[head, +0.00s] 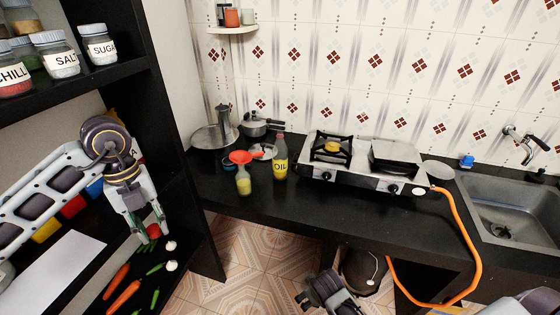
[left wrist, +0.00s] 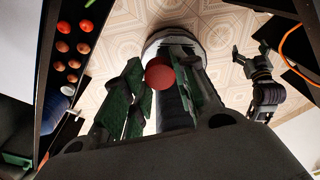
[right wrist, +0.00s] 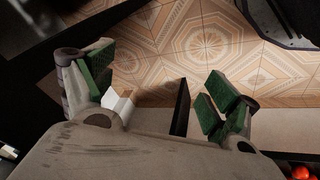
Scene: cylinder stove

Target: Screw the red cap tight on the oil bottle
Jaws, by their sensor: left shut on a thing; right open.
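The oil bottle (head: 280,170), with a yellow OIL label, stands upright on the black counter, left of the stove. Its top is too small to tell whether anything sits on it. My left gripper (head: 143,222) is over the lower shelf at the left, well away from the bottle. In the left wrist view its green-padded fingers (left wrist: 166,98) are shut on the round red cap (left wrist: 159,73). My right gripper is low in front of the counter, at the bottom of the head view; its fingers (right wrist: 160,95) are open and empty.
A second bottle (head: 243,182) with a red funnel (head: 240,157) stands just left of the oil bottle. Pans (head: 212,137), a two-burner stove (head: 365,165) and an orange hose (head: 470,235) are nearby. Vegetables (head: 125,292) lie on the lower left shelf. The counter's front strip is clear.

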